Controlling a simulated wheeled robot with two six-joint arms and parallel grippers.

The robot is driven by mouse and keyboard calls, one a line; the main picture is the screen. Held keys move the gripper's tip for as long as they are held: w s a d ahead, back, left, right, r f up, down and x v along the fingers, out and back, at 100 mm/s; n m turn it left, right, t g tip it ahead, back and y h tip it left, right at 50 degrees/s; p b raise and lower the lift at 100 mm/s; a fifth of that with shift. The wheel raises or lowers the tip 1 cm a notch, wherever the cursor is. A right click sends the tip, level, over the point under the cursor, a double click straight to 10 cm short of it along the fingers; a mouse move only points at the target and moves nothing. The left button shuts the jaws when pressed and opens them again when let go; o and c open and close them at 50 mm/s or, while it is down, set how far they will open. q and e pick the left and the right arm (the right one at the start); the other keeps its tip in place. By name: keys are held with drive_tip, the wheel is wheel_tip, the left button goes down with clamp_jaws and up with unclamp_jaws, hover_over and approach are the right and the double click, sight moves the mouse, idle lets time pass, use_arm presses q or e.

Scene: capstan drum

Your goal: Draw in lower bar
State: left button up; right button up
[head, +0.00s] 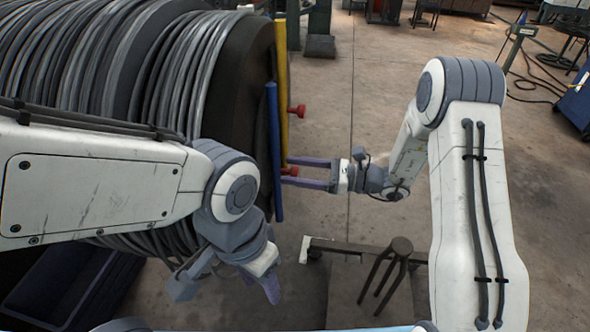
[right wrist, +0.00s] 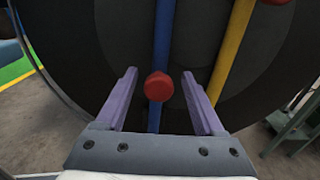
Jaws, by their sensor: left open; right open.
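A large dark drum (head: 247,95) wound with grey cable has a blue bar (head: 272,130) and a yellow bar (head: 282,60) across its end face. In the right wrist view a red knob (right wrist: 158,87) stands on the blue bar (right wrist: 163,40). A second red knob (head: 297,111) stands out beside the yellow bar. My right gripper (head: 288,171) is open, its purple fingers pointing at the drum face, one on each side of the blue bar's knob, apart from it. My left gripper (head: 268,288) is open and empty, low beside the drum; its fingers are partly hidden.
A dark stool-like stand (head: 390,268) and a low metal frame (head: 345,249) stand on the floor below my right arm. A dark blue bin (head: 60,285) is at lower left. A blue cabinet (head: 575,105) stands at far right.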

drive_tip(key=s+d+b, duration=0.1)
drive_tip(key=s+d, duration=0.1)
drive_tip(key=d, duration=0.8)
drive_tip(key=shift+d+b, duration=0.15)
drive_tip(key=shift+b, duration=0.15)
drive_tip(key=s+a+r+n+g+h+p, duration=0.25)
drive_tip(key=s+a+n+g+h, duration=0.25)
drive_tip(key=s+a+n+g, duration=0.6)
drive_tip(key=s+d+r+n+t+h+p, duration=0.1)
drive_tip(key=s+d+n+t+h, duration=0.1)
drive_tip(key=s+n+h, duration=0.3)
drive_tip(key=s+d+r+n+t+h, duration=0.2)
drive_tip(key=s+n+t+h, duration=0.3)
drive_tip(key=s+n, duration=0.4)
drive_tip(key=n+h, duration=0.1)
drive_tip(key=n, duration=0.1)
drive_tip(key=shift+s+n+t+h+p, duration=0.3)
drive_tip(key=shift+s+p, duration=0.05)
drive_tip(key=shift+s, duration=0.05)
